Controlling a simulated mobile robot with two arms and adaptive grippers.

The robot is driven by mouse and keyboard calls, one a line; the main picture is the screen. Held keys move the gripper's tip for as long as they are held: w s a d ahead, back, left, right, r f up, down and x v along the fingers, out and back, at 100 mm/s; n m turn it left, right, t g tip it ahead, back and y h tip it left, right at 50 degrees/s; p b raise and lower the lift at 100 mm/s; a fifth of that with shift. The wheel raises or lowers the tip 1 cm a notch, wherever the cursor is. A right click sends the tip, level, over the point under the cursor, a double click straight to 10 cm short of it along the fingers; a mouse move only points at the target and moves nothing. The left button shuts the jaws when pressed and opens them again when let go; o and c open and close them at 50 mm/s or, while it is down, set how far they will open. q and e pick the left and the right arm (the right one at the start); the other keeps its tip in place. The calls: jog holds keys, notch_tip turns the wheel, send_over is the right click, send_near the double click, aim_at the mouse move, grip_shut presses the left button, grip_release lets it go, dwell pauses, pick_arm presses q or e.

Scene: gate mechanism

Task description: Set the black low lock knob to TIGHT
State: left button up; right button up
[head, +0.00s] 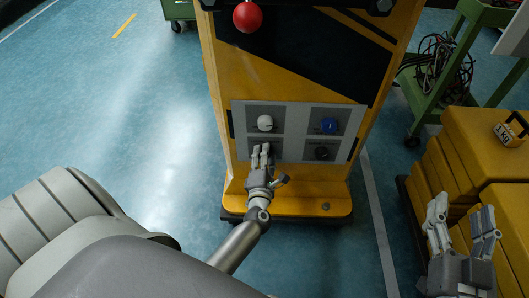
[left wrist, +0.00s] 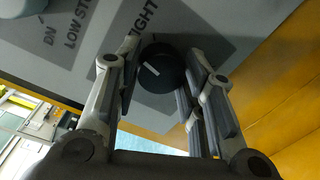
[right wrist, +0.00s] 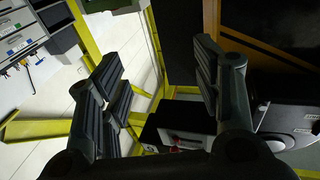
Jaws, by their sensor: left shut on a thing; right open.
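The black low lock knob (left wrist: 160,68) sits on the grey panel (head: 237,118), between the fingers of my left gripper (left wrist: 158,85). A short white mark on its face slants toward the upper left in the left wrist view. The word TIGHT (left wrist: 141,22) is printed beside the knob, just above it in that view. In the head view my left gripper (head: 261,150) covers most of this knob at the panel's lower left. My left gripper is shut on the knob. My right gripper (head: 462,215) is open and empty, away from the panel at the lower right.
A white knob (head: 265,123) sits above the gripped knob. A blue knob (head: 329,126) and another black knob (head: 322,152) are on the panel's right side. A red ball (head: 247,16) is above. Yellow stacked blocks (head: 480,145) stand at the right, near my right gripper.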

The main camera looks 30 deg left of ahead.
pick_arm(q)
jog(key=shift+m+g+y+p, duration=0.35)
jog(key=shift+m+p, duration=1.9)
jog(key=shift+m, duration=1.05)
pick_arm(e)
jog(key=s+d+f+g+h, duration=0.2)
jog(key=s+d+f+g, duration=0.1)
jog(key=s+f+g, duration=0.3)
jog(key=s+d+f+g+h, duration=0.2)
jog(key=s+f+g, duration=0.5)
jog(key=f, duration=0.4)
jog(key=shift+s+d+m, duration=0.35)
jog(key=shift+d+m, duration=0.05)
jog(key=shift+d, duration=0.15)
jog(key=shift+f, duration=0.1)
pick_arm(q)
jog(key=o, duration=1)
